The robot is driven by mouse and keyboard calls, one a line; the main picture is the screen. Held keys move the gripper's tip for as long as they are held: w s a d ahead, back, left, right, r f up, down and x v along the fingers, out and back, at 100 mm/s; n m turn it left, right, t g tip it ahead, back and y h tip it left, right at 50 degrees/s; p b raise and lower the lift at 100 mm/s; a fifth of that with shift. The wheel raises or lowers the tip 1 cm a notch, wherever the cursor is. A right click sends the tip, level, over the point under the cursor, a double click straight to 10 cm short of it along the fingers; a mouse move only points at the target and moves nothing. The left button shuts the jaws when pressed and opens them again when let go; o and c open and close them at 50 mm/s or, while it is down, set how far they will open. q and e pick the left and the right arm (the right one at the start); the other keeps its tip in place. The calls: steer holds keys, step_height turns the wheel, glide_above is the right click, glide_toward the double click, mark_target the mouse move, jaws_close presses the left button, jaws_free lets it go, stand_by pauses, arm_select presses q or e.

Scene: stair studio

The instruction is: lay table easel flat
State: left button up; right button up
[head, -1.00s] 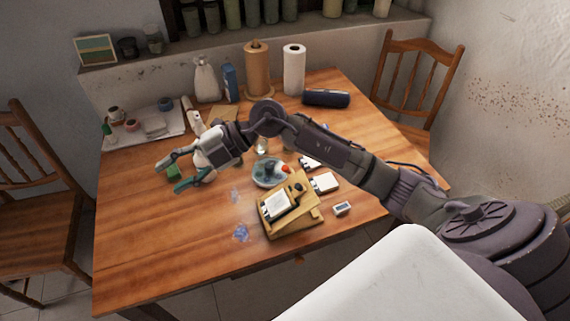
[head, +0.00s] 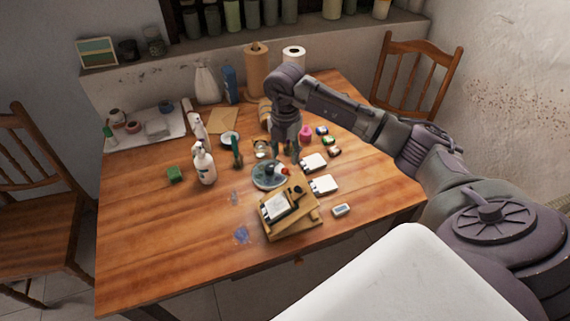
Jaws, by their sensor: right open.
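The table easel (head: 302,223) is a small wooden stand near the front of the table, right of the middle. It is tilted up, and a small white canvas or pad (head: 275,206) with a dark holder rests on its face. My right gripper (head: 286,155) points down behind the easel, above the table beside the round palette (head: 270,181). Its fingers are small in the picture and partly hard to make out; nothing shows between them. My left gripper is out of view.
Small white canvases (head: 322,184) and a white eraser-like block (head: 341,210) lie right of the easel. A white bottle (head: 204,164), a green block (head: 175,174) and several paint jars (head: 322,131) stand around. The front left of the table is mostly clear.

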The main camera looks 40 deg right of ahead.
mark_target(285, 169)
step_height(285, 169, down, 6)
steer(key=shift+r+p, duration=0.1)
steer(key=shift+p, duration=0.3)
jaws_close()
